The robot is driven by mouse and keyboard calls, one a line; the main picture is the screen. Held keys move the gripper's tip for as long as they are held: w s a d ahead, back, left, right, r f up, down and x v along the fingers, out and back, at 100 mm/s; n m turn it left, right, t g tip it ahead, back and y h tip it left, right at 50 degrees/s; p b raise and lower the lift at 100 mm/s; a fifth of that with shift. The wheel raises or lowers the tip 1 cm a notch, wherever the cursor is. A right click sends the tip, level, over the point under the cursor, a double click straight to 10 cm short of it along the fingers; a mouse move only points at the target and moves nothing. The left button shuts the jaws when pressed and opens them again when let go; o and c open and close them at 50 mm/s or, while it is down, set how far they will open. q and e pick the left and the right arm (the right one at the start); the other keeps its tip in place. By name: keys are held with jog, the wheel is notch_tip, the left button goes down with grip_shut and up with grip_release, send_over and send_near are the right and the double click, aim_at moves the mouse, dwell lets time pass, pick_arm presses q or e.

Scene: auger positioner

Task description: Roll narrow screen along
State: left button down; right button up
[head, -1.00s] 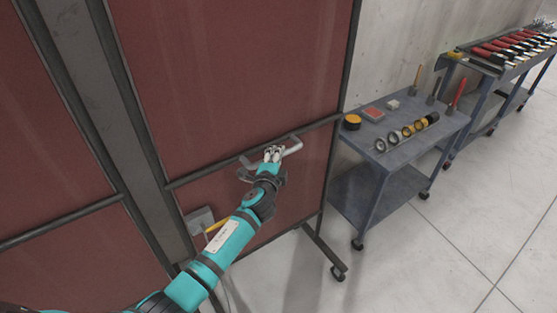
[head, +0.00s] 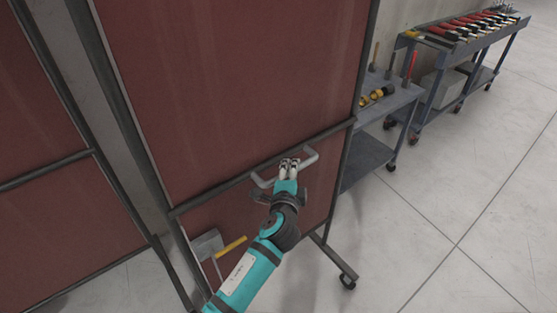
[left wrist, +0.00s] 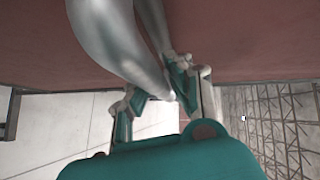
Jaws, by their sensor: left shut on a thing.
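The narrow screen (head: 235,95) is a dark red panel in a dark metal frame, upright on a foot with casters (head: 347,281). A pale grey bar handle (head: 309,159) sticks out from its cross rail. My left gripper (head: 289,167) is shut on the handle near its middle. In the left wrist view the handle (left wrist: 116,40) passes between the fingers (left wrist: 155,95), with the red panel behind. My right gripper is in neither view.
Another red screen (head: 40,110) stands at the left, with a gap between. A blue-grey cart (head: 365,160) with tools is partly hidden behind the screen's right edge. A second tool cart (head: 455,45) stands farther back. The floor at the right is clear.

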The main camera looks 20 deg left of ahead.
pick_arm(q)
jog(key=shift+s+d+f, duration=0.25)
jog(key=shift+s+d, duration=0.7)
jog(key=shift+d, duration=0.15)
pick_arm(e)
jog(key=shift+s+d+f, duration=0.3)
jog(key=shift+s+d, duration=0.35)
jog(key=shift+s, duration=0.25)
pick_arm(q)
jog(key=c, duration=1.2)
grip_release()
jog(key=shift+w+r, duration=0.1)
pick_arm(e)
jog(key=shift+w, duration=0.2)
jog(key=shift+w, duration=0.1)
pick_arm(q)
jog(key=s+d+r, duration=0.1)
jog(key=s, duration=1.1)
jog(key=shift+d+r, duration=0.15)
jog(key=shift+r, duration=0.2)
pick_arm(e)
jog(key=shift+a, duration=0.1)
